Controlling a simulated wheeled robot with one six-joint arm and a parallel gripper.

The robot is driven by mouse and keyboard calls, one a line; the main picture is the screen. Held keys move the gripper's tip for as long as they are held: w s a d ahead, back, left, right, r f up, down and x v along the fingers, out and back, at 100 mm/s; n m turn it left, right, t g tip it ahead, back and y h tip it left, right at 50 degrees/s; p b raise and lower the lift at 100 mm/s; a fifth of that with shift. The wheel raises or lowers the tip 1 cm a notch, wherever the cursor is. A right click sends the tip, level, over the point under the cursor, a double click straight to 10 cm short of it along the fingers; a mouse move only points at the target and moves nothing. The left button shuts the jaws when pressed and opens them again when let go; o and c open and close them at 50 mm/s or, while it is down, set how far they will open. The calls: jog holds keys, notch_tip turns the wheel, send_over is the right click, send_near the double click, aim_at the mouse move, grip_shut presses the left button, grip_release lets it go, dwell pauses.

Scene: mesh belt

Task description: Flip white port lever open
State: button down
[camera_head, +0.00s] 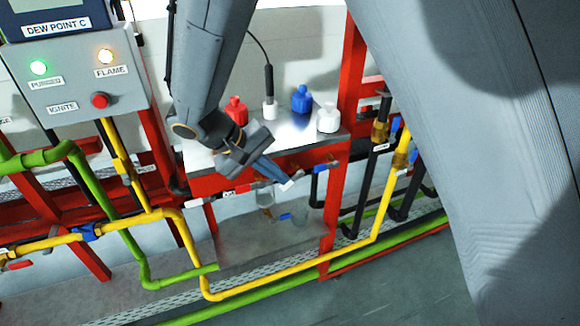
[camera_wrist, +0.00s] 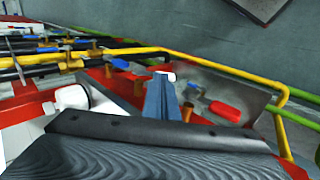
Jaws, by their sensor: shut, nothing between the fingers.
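A small white piece, which looks like the white port lever (camera_head: 293,179), shows at the tips of my gripper (camera_head: 284,183) in the head view. It sits on the front of the red frame, below the metal shelf. In the wrist view the white lever (camera_wrist: 169,75) shows just past the tip end of my gripper (camera_wrist: 160,86). My blue-grey fingers are together with nothing between them. They are at or very near the lever; I cannot tell whether they touch it. The fingers hide part of the lever, and its angle is unclear.
A red lever (camera_wrist: 224,111) and a blue lever (camera_wrist: 120,63) flank the white one. Red (camera_head: 236,110), blue (camera_head: 301,100) and white (camera_head: 328,118) bottles stand on the metal shelf (camera_head: 283,135) above. Yellow pipe (camera_head: 262,292) runs below. A control panel (camera_head: 75,75) hangs at left.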

jog(key=shift+f+b, duration=0.5)
jog(key=shift+f, duration=0.2)
jog(key=shift+s+f, duration=0.1)
jog(key=shift+a, duration=0.1)
jog(key=b+v, duration=0.1)
jog(key=v, duration=0.6)
jog(key=shift+s+a+r+b, duration=0.1)
jog(key=shift+a+r+b, duration=0.1)
jog(key=shift+r+b, duration=0.1)
jog(key=shift+d, duration=0.1)
jog(key=s+d+f+m+g+y, duration=0.1)
jog(key=s+d+f+y, duration=0.1)
jog(key=d, duration=0.7)
jog(key=s+d+f+m+g+y, duration=0.1)
jog(key=s+d, duration=0.3)
jog(key=d, duration=0.6)
jog(key=s+d+f+m+y, duration=0.2)
jog(key=s+d+f+y, duration=0.1)
jog(key=d, duration=0.7)
jog(key=shift+f+m+g+y, duration=0.3)
jog(key=shift+m+g+y, duration=0.1)
jog(key=c, duration=1.9)
grip_release()
jog(key=shift+s+d, duration=0.35)
jog(key=shift+d, duration=0.05)
jog(key=shift+o, duration=0.7)
